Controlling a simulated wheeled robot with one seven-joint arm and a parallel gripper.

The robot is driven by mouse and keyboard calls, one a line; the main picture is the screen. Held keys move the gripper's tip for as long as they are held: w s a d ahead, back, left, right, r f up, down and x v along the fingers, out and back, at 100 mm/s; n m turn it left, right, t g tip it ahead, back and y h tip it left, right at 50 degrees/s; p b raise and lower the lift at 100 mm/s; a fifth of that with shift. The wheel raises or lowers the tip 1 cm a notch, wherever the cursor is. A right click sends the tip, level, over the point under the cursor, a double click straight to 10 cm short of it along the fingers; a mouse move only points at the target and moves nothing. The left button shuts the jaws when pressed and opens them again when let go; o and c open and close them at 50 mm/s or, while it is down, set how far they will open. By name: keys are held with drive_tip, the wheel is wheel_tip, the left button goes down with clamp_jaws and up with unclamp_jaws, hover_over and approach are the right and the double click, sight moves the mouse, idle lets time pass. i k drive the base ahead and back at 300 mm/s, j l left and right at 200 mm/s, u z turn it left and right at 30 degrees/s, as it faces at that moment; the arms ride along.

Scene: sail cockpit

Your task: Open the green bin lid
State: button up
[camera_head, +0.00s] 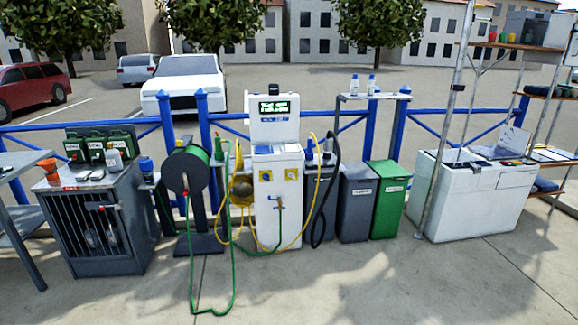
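The green bin (388,212) stands upright on the pavement right of centre. Its green lid (388,169) lies flat across the top and looks closed. A small white label is on the upper part of its front. A grey bin (356,212) stands close beside it on the left, also with its lid down. My gripper is not in this view, so its state and its place relative to the bin are not shown.
A white service pedestal (277,190) with yellow and black hoses stands left of the bins, and a green hose (233,270) trails on the ground. A white chest (472,205) and metal pole (443,130) stand right. The pavement in front of the bins is clear.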

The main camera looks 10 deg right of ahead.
sight(385, 169)
drive_tip(key=i+l+z, duration=0.1)
drive_tip(key=i+z, duration=0.25)
drive_tip(key=i, duration=0.3)
drive_tip(key=i+z, duration=0.35)
drive_tip(key=i, duration=0.25)
drive_tip(key=i+j+z, duration=0.35)
drive_tip(key=i, duration=0.3)
drive_tip(key=i+z, duration=0.15)
drive_tip(key=i, duration=0.6)
drive_tip(key=i+j+z, duration=0.1)
drive_tip(key=i, duration=0.65)
drive_tip(key=i+j+z, duration=0.15)
drive_tip(key=i, duration=0.6)
drive_tip(key=i+j+z, duration=0.1)
drive_tip(key=i, duration=0.2)
drive_tip(key=i+j, duration=0.2)
drive_tip(key=i+z, duration=0.05)
drive_tip(key=i, duration=0.05)
